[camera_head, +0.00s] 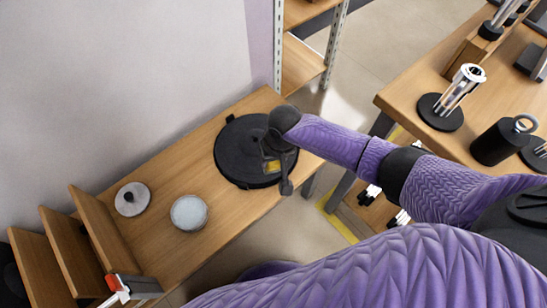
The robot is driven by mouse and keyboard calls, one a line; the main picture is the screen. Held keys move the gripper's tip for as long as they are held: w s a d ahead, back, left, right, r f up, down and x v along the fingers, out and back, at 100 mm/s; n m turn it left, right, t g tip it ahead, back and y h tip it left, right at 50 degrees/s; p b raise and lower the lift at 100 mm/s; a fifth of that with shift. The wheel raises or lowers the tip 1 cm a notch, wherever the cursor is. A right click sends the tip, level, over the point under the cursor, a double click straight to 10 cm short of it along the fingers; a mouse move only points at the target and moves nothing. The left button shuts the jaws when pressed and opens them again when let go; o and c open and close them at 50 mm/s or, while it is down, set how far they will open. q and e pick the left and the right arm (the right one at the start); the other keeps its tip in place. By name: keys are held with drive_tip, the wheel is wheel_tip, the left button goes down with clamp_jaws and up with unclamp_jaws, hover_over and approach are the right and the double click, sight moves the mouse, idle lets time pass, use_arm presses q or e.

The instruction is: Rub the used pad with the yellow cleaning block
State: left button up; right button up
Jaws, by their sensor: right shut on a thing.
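A large round black pad (230,152) lies flat near the far right end of the wooden table. My right gripper (273,166) is over its right part, shut on the yellow cleaning block (272,167). Only a small yellow patch of the block shows between the fingers. I cannot tell whether the block touches the pad. The gripper and wrist hide the pad's right side. My left gripper is not in view.
A round pale mesh disc (189,213) and a grey disc with a black knob (132,199) lie left on the table (165,178). Wooden dividers (101,227) stand at the left end. Another table (405,88) with metal weights stands right.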

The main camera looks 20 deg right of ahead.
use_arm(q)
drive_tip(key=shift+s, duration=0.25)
use_arm(e)
drive_tip(key=f+b, duration=0.1)
drive_tip(key=f, duration=0.1)
drive_tip(key=w+f+b, duration=0.1)
drive_tip(key=f+b, duration=0.2)
drive_tip(key=shift+w+a+f+b, duration=0.15)
drive_tip(key=shift+a+f+b, duration=0.15)
drive_tip(key=shift+f+b, duration=0.1)
drive_tip(key=shift+w+f+b, duration=0.2)
drive_tip(key=shift+f+b, duration=0.25)
drive_tip(key=shift+f, duration=0.05)
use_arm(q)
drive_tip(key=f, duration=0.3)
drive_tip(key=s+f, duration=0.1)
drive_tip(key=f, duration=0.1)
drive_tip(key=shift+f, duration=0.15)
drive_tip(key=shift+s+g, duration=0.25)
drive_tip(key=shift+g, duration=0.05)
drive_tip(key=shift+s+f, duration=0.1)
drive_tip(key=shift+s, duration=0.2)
use_arm(e)
drive_tip(key=shift+w+f, duration=0.1)
drive_tip(key=shift+f, duration=0.15)
